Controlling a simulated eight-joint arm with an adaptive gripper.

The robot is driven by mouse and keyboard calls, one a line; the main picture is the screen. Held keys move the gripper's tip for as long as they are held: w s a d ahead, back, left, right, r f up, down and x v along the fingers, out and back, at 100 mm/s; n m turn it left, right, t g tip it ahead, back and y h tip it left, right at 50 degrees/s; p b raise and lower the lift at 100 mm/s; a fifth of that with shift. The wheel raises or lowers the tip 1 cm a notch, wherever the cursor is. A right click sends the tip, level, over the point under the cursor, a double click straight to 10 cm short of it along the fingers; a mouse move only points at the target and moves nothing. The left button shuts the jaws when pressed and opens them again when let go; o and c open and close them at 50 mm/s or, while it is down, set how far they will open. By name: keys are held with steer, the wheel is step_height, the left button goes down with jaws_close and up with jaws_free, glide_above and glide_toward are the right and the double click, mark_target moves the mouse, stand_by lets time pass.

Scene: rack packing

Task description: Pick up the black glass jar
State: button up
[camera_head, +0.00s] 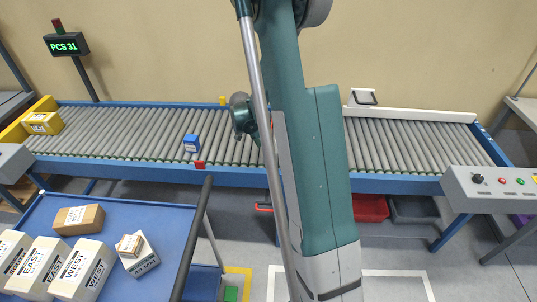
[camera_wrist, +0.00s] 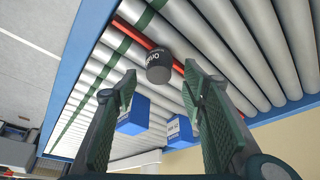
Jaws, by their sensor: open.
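The black glass jar (camera_wrist: 158,68) shows in the wrist view as a short dark cylinder with white lettering, on the conveyor rollers beside a red strip. It lies ahead of and between my fingertips, apart from them as far as I can tell. My gripper (camera_wrist: 160,82) is open, with a green-padded finger on each side and nothing held. In the head view I cannot make out the jar; my arm covers the middle of the conveyor.
Blue-and-white boxes (camera_wrist: 134,116) (camera_wrist: 181,131) stand near my fingers in the wrist view. One blue box (camera_head: 192,143) shows on the roller conveyor (camera_head: 120,130) in the head view. A yellow-edged box (camera_head: 42,123) is at the conveyor's left end. A blue table (camera_head: 165,215) holds several cartons.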

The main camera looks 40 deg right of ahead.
steer(key=shift+b+x, duration=0.4)
steer(key=shift+x, duration=1.55)
steer(key=shift+s, duration=0.1)
steer(key=c, duration=0.9)
